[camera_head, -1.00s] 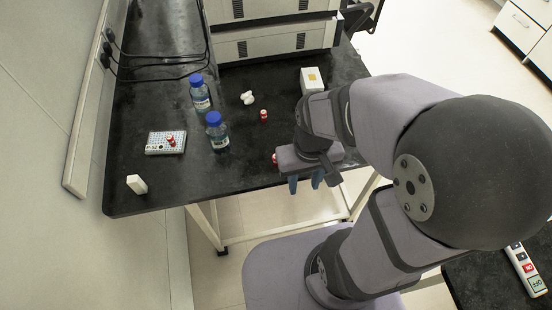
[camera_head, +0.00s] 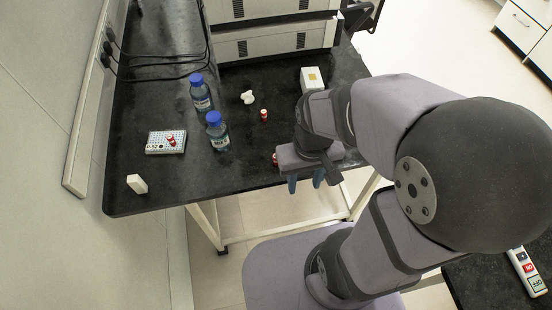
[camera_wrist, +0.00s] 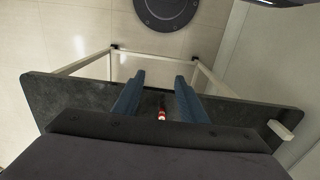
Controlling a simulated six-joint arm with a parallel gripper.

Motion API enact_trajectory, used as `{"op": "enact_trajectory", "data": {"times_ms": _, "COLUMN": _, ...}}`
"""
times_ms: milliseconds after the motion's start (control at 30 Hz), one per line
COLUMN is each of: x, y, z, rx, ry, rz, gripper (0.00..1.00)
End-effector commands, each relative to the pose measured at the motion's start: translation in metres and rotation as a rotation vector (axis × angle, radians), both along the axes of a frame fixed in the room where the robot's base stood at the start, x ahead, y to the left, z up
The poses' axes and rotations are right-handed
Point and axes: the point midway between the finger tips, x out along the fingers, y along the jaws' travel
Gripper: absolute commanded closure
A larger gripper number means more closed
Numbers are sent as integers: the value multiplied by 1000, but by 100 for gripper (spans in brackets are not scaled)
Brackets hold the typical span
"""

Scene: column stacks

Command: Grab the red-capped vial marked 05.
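Three small red-capped vials show in the head view; their markings are too small to read. One vial (camera_head: 263,115) stands mid-table, one (camera_head: 171,140) is at the rack (camera_head: 158,149) on the left, and one (camera_head: 275,158) is near the front edge, partly hidden by my gripper. My gripper (camera_head: 305,184) hangs at the front edge of the black table, fingers apart. In the wrist view my gripper (camera_wrist: 160,87) is open and empty, and a red-capped vial (camera_wrist: 162,115) shows beyond and between its blue fingers.
Two blue-capped bottles (camera_head: 201,97) (camera_head: 217,137) stand between the rack and the middle vial. A white lumpy object (camera_head: 247,97), a white box (camera_head: 312,80) and a small white block (camera_head: 137,184) are also on the table (camera_head: 200,185). A large instrument (camera_head: 275,35) stands at the back.

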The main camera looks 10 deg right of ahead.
Motion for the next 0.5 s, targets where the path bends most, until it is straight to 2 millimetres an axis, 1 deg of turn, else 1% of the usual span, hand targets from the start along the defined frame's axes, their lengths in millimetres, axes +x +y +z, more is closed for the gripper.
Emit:
{"op": "enact_trajectory", "data": {"times_ms": 167, "x": 2, "y": 0, "z": 19, "rx": 0, "ry": -6, "rz": 0, "gripper": 62}}
{"op": "enact_trajectory", "data": {"times_ms": 200, "x": 2, "y": 0, "z": 26, "rx": 0, "ry": -9, "rz": 0, "gripper": 62}}
{"op": "enact_trajectory", "data": {"times_ms": 267, "x": 2, "y": 0, "z": 33, "rx": 0, "ry": -6, "rz": 0, "gripper": 62}}
{"op": "enact_trajectory", "data": {"times_ms": 367, "x": 1, "y": 0, "z": 50, "rx": 0, "ry": -8, "rz": 0, "gripper": 62}}
{"op": "enact_trajectory", "data": {"times_ms": 500, "x": 23, "y": 21, "z": 37, "rx": 50, "ry": -80, "rz": 16, "gripper": 62}}
